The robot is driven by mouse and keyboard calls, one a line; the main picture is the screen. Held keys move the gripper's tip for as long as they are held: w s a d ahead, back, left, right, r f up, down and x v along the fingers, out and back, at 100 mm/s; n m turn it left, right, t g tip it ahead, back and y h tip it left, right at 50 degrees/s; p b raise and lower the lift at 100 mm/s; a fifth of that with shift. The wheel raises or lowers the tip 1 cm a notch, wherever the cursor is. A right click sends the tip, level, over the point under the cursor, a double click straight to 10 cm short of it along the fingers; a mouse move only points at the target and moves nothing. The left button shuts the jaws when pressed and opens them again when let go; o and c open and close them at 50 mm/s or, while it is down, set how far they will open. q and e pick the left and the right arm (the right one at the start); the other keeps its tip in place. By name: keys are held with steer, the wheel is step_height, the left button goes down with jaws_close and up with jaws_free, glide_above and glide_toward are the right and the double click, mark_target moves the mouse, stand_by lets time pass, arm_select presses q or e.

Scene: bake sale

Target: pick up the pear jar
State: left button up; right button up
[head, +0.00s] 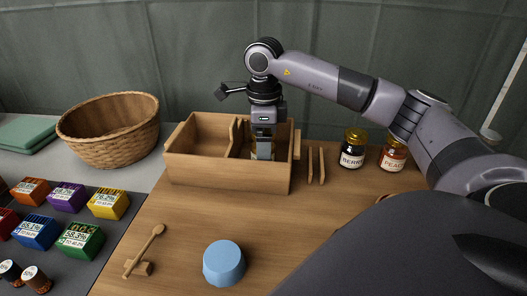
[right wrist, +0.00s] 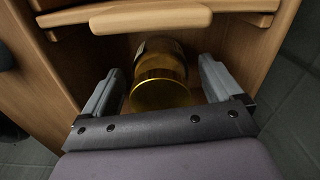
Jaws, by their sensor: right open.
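A jar (head: 262,153) with a gold lid stands in the right compartment of the wooden crate (head: 225,176). Its label is not readable, so I cannot confirm it is the pear jar. My right gripper (head: 263,137) reaches down into that compartment from above. In the right wrist view the jar (right wrist: 160,92) lies between the two spread fingers of the gripper (right wrist: 160,82), with gaps on both sides. The crate wall hides the jar's lower part in the head view. My left gripper is not in view.
A berry jar (head: 353,148) and a peach jar (head: 393,155) stand right of the crate, near upright wooden slats (head: 316,165). A wicker basket (head: 108,130) is at left. A blue round object (head: 223,263) and wooden scoop (head: 144,250) lie in front. Several colored boxes (head: 83,240) stand at left.

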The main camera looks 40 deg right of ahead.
steer(key=c, duration=1.2)
steer(key=shift+c, duration=0.7)
steer(key=shift+r, duration=0.15)
